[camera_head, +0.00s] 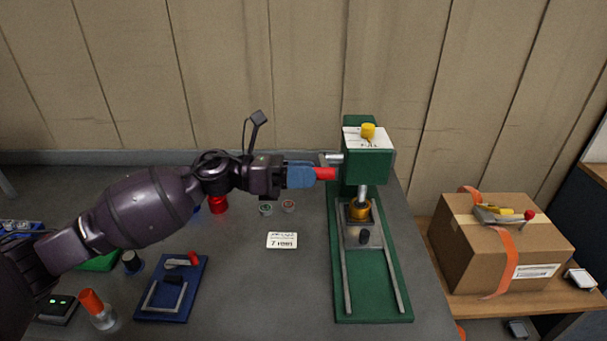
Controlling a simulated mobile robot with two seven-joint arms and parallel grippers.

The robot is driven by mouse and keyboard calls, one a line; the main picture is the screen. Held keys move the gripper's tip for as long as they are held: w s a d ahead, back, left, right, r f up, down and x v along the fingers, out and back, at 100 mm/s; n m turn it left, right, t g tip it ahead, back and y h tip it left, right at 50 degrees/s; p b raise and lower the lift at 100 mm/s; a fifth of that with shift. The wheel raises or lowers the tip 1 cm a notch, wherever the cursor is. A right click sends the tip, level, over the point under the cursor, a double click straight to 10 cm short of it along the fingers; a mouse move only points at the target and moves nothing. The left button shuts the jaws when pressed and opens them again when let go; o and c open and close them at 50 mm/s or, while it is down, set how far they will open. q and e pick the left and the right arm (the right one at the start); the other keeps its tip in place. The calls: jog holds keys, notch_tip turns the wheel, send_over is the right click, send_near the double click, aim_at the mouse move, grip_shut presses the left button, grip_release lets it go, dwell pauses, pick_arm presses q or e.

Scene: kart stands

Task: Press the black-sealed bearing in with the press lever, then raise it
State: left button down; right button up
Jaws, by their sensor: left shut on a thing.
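The green arbor press (372,290) stands on the right of the grey table, with a yellow-knobbed head. Its lever has a red grip (324,174) and sticks out to the left, about level. My left gripper (306,174) comes in from the left and is shut on the red grip. The press's silver ram (363,190) points down at an orange-yellow ringed part (359,209) on the metal plate (362,236). The ram end is at or just above this part; contact cannot be told. I cannot make out the black-sealed bearing. My right gripper is not in view.
Two small round parts, one greenish (265,208) and one reddish (288,206), lie left of the press near a white card (282,240). A blue fixture (173,290) stands at front left. A cardboard box (505,245) sits on a shelf to the right.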

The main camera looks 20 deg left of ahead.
pick_arm(q)
jog(key=c, duration=1)
grip_release()
jog(key=shift+w+r, duration=0.1)
jog(key=shift+r, duration=0.25)
jog(key=shift+o, duration=0.4)
jog(key=shift+f, duration=0.1)
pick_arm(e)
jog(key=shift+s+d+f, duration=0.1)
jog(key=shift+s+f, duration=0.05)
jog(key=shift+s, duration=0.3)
pick_arm(q)
jog(key=shift+a, duration=0.15)
jog(key=shift+a+f, duration=0.1)
jog(key=shift+a, duration=0.1)
jog(key=b+v, duration=0.2)
jog(key=v, duration=0.8)
jog(key=shift+b, duration=0.4)
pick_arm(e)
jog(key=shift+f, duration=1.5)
pick_arm(q)
jog(key=shift+a, duration=0.1)
